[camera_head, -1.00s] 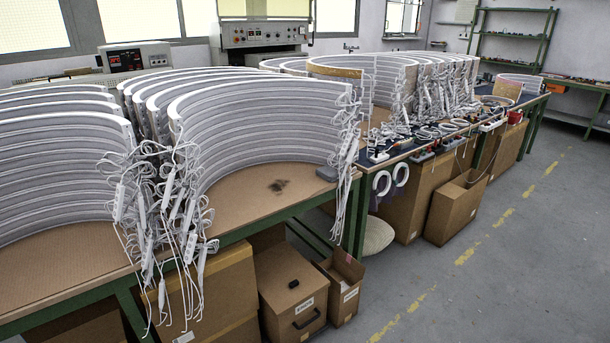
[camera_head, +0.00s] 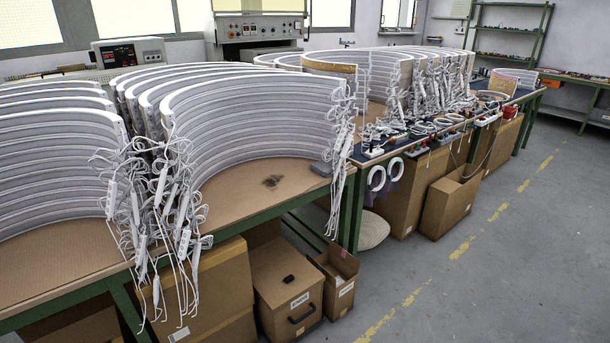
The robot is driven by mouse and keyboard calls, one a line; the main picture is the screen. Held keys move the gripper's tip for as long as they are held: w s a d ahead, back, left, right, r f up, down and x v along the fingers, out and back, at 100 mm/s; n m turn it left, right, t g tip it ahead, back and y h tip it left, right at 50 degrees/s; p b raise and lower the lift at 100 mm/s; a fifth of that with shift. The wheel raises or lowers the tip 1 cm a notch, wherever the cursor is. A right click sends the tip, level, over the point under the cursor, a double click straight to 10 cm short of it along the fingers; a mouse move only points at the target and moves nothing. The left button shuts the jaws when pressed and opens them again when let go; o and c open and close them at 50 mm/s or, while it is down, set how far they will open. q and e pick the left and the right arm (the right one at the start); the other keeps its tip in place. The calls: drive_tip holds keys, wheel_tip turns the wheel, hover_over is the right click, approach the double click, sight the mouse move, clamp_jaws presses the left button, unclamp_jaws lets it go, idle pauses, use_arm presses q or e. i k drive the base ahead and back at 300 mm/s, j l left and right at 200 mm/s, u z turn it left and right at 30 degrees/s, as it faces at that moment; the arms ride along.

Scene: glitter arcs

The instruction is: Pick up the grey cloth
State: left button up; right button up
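A small flat grey item (camera_head: 321,168) lies on the brown tabletop near its right edge, beside the white hanging cables. It may be the grey cloth, but it is too small to tell for sure. Neither of my grippers is in view.
Tall curved white panels (camera_head: 250,120) with tangled cables (camera_head: 180,205) crowd the near table (camera_head: 232,198). A dark stain (camera_head: 272,181) marks its bare part. Cardboard boxes (camera_head: 287,285) stand beneath. A second bench (camera_head: 528,98) runs behind. The grey floor (camera_head: 500,270) at right is clear.

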sight(322, 169)
drive_tip(key=i+l+z, duration=0.1)
drive_tip(key=i+l, duration=0.15)
drive_tip(key=i, duration=0.15)
drive_tip(key=i+l, duration=0.2)
drive_tip(key=i, duration=0.2)
drive_tip(key=z, duration=0.05)
